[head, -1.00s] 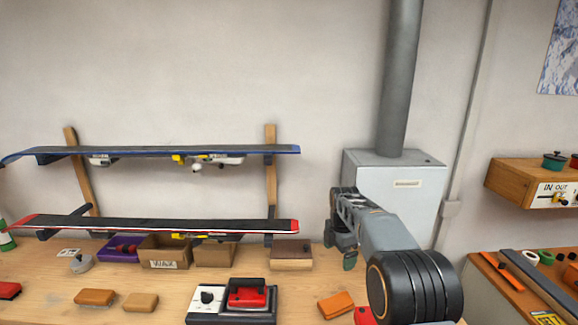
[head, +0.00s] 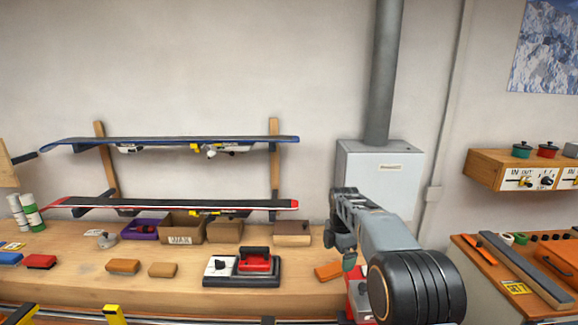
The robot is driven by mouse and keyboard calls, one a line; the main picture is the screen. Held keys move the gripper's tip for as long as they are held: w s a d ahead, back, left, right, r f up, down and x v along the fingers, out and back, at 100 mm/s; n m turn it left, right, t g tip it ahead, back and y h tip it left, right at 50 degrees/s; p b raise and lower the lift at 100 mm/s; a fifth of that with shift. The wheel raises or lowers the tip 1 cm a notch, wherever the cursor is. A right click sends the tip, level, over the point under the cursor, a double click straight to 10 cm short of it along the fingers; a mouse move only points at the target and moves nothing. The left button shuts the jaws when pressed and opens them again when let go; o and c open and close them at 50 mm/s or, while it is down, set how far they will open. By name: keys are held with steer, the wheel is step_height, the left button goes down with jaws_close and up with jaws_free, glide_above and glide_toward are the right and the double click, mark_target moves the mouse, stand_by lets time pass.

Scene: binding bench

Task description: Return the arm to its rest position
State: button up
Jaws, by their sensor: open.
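My arm reaches up from the lower right of the head view, its forearm pointing away from the camera toward the wall. My gripper (head: 341,243) is at the far end of the arm, above the back right part of the wooden bench (head: 185,275). Its jaws are open and I see nothing held in them. The gripper is small in the picture and partly covered by the arm's own links. It stands in front of the grey metal box (head: 385,165).
Two skis, a blue-edged one (head: 180,140) and a red-edged one (head: 170,204), lie on wall racks at left. A red iron on its base (head: 243,267), brown blocks and small boxes (head: 182,228) occupy the bench. An orange side bench (head: 485,270) holds tools at right.

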steer(key=s+f+m+t+b, duration=0.1)
steer(key=s+f+m+b, duration=0.1)
steer(key=s+m, duration=0.5)
steer(key=s+d+f+m+t+b, duration=0.1)
steer(key=s+f+m+b, duration=0.2)
steer(key=s+m, duration=0.4)
steer(key=s+d+f+m+t+b, duration=0.1)
steer(key=s+m+b, duration=0.3)
steer(key=s, duration=0.9)
steer(key=f+m+t, duration=0.1)
steer(key=m, duration=0.2)
steer(key=shift+s+f+m+b, duration=0.2)
steer(key=shift+s+m+b, duration=0.1)
steer(key=shift+m, duration=0.1)
